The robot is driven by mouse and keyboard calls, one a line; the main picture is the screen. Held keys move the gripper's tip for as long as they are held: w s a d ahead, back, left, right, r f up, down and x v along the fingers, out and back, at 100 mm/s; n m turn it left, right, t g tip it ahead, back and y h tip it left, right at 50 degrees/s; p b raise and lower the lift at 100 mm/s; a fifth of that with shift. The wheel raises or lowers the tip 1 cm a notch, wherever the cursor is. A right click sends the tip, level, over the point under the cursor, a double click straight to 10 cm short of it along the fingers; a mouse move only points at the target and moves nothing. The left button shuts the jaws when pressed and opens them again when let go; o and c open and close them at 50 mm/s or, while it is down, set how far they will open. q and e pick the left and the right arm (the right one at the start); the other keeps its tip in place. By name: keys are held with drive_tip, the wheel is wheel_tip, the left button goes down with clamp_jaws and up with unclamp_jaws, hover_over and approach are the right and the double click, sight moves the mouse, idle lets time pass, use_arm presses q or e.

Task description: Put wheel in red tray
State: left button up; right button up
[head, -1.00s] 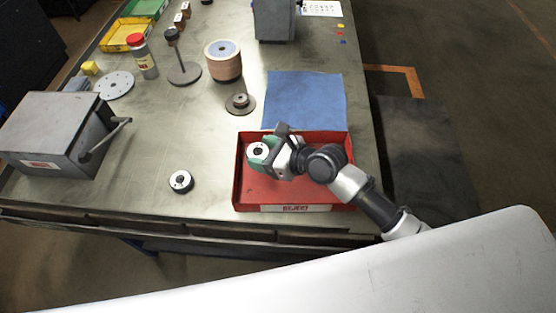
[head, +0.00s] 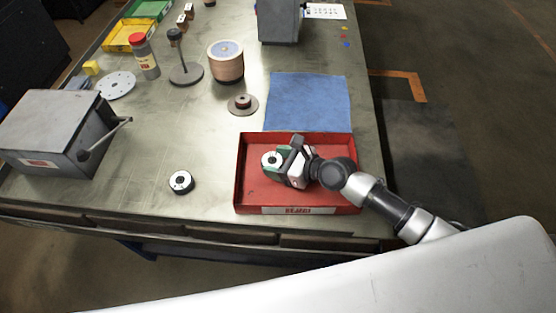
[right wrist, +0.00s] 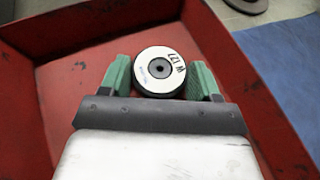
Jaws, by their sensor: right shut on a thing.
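A small wheel (head: 271,160) with a white labelled face, dark rim and centre hole is between the green fingers of my right gripper (head: 272,162). In the right wrist view the wheel (right wrist: 160,71) sits between both fingertips, and the right gripper (right wrist: 161,78) is shut on it. The red tray (head: 243,192) lies at the table's front edge, with a label on its front wall. The gripper and wheel are over the tray's inside; I cannot tell whether the wheel touches the floor. The tray's floor and walls also show in the right wrist view (right wrist: 55,90). My left gripper is out of view.
A similar wheel (head: 181,182) lies on the table left of the tray. A blue mat (head: 308,100) lies behind the tray, and a flanged disc (head: 243,104) stands near its left side. A grey box with a handle (head: 55,132) stands at the left.

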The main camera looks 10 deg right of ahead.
drive_tip(key=o, duration=1)
drive_tip(key=shift+r, duration=0.2)
drive_tip(key=v, duration=1)
drive_tip(key=shift+s+d, duration=0.2)
drive_tip(key=shift+d, duration=0.05)
drive_tip(key=shift+s+d+r, duration=0.35)
drive_tip(key=shift+s+d, duration=0.05)
drive_tip(key=shift+d, duration=0.05)
